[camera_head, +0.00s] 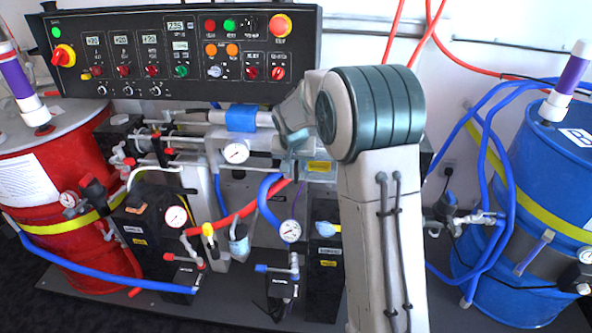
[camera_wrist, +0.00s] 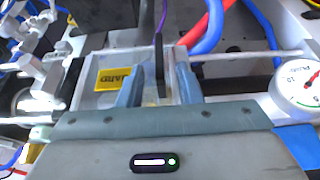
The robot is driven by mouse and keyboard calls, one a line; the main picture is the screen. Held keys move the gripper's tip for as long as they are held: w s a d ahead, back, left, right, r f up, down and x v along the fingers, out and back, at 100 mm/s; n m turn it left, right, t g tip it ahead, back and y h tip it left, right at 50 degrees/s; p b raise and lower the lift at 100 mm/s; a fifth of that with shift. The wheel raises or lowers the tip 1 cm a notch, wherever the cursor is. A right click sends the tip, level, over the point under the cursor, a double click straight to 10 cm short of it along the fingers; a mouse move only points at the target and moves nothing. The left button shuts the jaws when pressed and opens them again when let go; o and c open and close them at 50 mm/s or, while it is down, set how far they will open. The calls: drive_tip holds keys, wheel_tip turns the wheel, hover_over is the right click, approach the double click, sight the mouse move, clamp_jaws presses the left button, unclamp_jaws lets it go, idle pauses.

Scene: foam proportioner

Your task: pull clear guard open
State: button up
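The clear guard appears in the wrist view as a see-through panel (camera_wrist: 100,98) with a yellow label (camera_wrist: 113,78). In the head view the yellow label (camera_head: 319,166) shows just left of my arm, and much of the guard is hard to make out. My gripper (camera_wrist: 158,72) is at the guard in the wrist view. Its two blue-grey fingers stand apart, with an upright part of the guard and a dark strip seen between them. I cannot tell whether either finger touches it. In the head view my wrist largely hides the gripper.
A pressure gauge (camera_wrist: 303,84) is close on the right in the wrist view. Red and blue hoses run behind the guard. A control panel (camera_head: 185,55) spans the back. A red drum (camera_head: 75,250) stands left and a blue drum (camera_head: 555,190) right.

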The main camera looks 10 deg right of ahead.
sight(296, 169)
drive_tip(key=shift+x, duration=2.35)
clamp_jaws()
drive_tip(key=shift+s, duration=0.1)
